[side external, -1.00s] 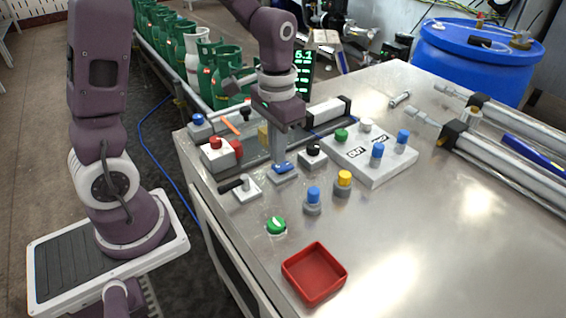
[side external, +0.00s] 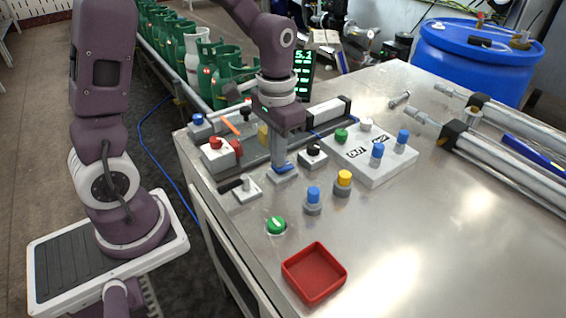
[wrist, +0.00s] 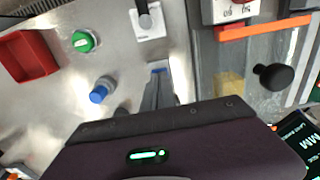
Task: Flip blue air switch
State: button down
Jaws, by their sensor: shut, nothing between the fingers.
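The blue switch (side external: 289,168) sits on a small light base on the steel bench, left of the white button panel. My gripper (side external: 279,165) points down at it with its fingers shut and empty. The fingertips are at the switch and hide part of it; they look to be touching it, but I cannot be certain. In the wrist view a sliver of the blue switch (wrist: 158,69) shows just past the fingertips.
A black knob (side external: 313,153) stands close on the right, a black-handled lever (side external: 240,186) on the left. Blue (side external: 313,196) and yellow (side external: 344,178) buttons, a green knob (side external: 277,225) and a red tray (side external: 315,273) lie in front. A red-topped box (side external: 216,150) stands behind left.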

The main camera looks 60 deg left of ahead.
jog(key=shift+f, duration=0.45)
jog(key=shift+r, duration=3.55)
jog(key=s+d+r+t, duration=0.1)
jog(key=s+r+t, duration=0.1)
jog(key=s, duration=0.5)
jog(key=s+d+r+t, duration=0.2)
jog(key=s+r, duration=0.3)
jog(key=s, duration=0.3)
jog(key=shift+s+d+r+t, duration=0.15)
jog(key=shift+d+r+t, duration=0.15)
jog(key=shift+t, duration=0.5)
